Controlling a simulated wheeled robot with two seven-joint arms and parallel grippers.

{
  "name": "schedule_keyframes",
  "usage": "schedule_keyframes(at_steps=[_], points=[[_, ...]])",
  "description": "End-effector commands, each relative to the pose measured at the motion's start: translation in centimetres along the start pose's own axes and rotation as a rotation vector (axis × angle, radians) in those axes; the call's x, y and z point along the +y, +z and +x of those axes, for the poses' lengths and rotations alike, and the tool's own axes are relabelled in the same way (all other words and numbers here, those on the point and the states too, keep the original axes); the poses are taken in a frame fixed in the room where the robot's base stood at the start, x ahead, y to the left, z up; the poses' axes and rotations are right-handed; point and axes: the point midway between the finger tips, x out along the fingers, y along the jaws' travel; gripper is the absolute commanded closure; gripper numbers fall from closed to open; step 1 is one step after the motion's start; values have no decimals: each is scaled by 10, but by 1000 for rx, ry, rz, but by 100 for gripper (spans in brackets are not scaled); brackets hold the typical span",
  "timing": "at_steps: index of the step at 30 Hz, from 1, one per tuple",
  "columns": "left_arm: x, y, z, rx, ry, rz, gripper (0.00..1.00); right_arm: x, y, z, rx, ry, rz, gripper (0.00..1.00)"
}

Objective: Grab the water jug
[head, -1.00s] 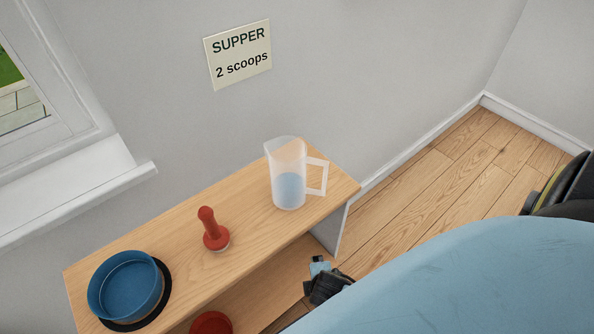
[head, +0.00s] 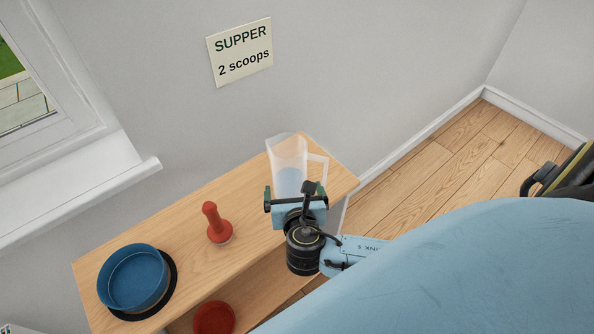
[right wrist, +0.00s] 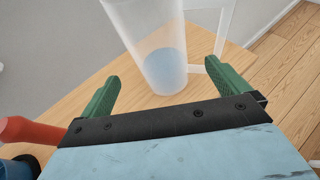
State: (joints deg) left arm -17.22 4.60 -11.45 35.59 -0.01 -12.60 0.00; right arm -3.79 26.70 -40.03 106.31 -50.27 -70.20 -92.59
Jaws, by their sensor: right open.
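The water jug (head: 288,156) is a clear, frosted pitcher with blue water in its lower part and a handle on its right side. It stands upright on the wooden shelf top, near the right end. My right gripper (head: 296,192) is open in front of the jug and hides its lower part in the head view. In the right wrist view the jug (right wrist: 152,45) stands just beyond and between the two green fingers (right wrist: 160,80), with a gap to each finger. My left gripper is not in view.
The wooden shelf (head: 190,222) runs along the wall. A red-handled object (head: 216,223) stands left of the jug, and a blue bowl (head: 135,278) sits on a dark mat at the left end. A red round thing (head: 213,318) is on the lower shelf.

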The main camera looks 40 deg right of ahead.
Motion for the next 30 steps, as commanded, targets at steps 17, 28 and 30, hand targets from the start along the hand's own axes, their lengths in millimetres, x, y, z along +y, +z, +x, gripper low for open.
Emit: schedule_keyframes(at_steps=[17,28,30], points=[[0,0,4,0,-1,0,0,1,7,72,1,-2,5,0],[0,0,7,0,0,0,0,1,4,90,5,1,5,0],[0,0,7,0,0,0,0,1,4,90,5,1,5,3]])
